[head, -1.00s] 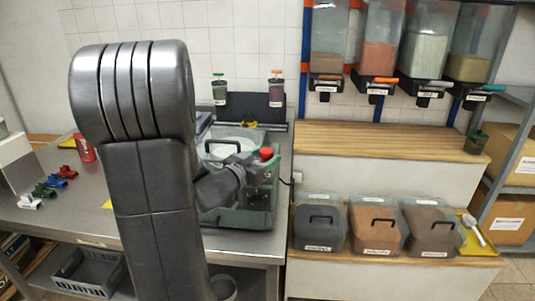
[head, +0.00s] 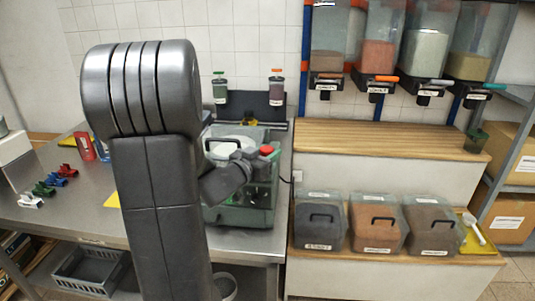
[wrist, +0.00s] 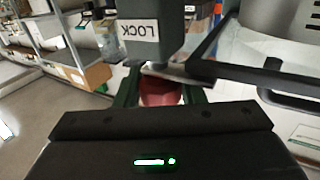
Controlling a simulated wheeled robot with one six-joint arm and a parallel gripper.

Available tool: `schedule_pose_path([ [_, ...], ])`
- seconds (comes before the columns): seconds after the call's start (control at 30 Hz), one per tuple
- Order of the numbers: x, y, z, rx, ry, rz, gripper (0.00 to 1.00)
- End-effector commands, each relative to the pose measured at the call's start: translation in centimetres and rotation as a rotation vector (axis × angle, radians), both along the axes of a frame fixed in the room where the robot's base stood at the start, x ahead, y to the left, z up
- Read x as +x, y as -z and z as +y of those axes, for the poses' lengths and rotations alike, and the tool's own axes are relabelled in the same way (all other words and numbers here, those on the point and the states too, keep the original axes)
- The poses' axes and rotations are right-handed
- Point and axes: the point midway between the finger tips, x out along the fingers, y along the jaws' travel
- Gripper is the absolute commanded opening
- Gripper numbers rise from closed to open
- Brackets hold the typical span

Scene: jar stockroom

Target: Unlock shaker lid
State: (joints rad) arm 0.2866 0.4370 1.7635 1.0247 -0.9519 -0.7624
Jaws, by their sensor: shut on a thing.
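The shaker (head: 262,212) is a green-grey machine on the metal bench, partly hidden behind my arm. Its clear lid (head: 255,134) lies over the top and looks down. A red knob (head: 267,150) shows at the lid's right side. In the wrist view the red knob (wrist: 160,94) sits between the two dark fingers of my gripper (wrist: 160,85), which is shut on it. A label reading LOCK (wrist: 139,31) appears upside down just beyond it. The latch mechanism under the knob is mostly hidden.
Lidded bins (head: 376,228) fill the lower shelf at right; the wooden shelf (head: 385,137) above is mostly clear.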

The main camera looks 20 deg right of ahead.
Motion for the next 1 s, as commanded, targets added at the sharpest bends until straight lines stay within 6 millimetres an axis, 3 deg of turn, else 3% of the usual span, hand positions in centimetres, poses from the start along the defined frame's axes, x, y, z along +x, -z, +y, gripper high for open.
schedule_pose_path([
  [1.0, -0.01, 0.24, 0.0, 0.0, -0.474, 0.002, 0.13],
])
